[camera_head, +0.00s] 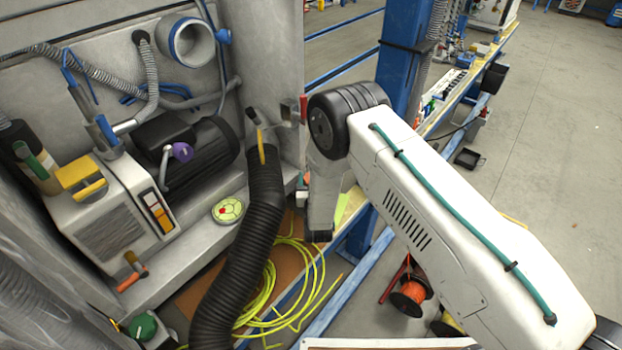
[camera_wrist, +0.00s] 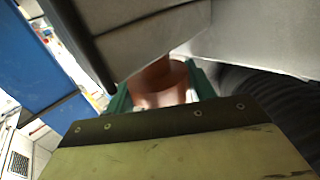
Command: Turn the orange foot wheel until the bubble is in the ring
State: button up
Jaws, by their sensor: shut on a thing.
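My gripper (camera_wrist: 160,84) shows in the wrist view, its two green fingers on either side of a brown-orange round piece, the foot wheel (camera_wrist: 158,92). The fingers are shut on it, and its upper part runs up under a grey machine edge. In the head view my arm reaches down at the centre, and its fingers and the wheel cannot be made out there. A round level (camera_head: 228,211) with a yellow-green face and a red mark lies on the grey ledge left of the black hose. It is too small to tell where its bubble sits against the ring.
A thick black corrugated hose (camera_head: 243,240) hangs between the level and my arm. A grey pump unit (camera_head: 110,225) stands at left. Yellow-green cable (camera_head: 300,290) lies coiled below. A blue post (camera_head: 403,75) stands behind my arm, and open floor (camera_head: 570,130) spreads at right.

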jog(key=shift+w+m+h, duration=0.1)
jog(key=shift+m+h, duration=0.4)
jog(key=shift+h, duration=0.2)
jog(key=o, duration=0.9)
jog(key=shift+r, duration=0.1)
jog(key=shift+o, duration=0.2)
jog(key=shift+a, duration=0.15)
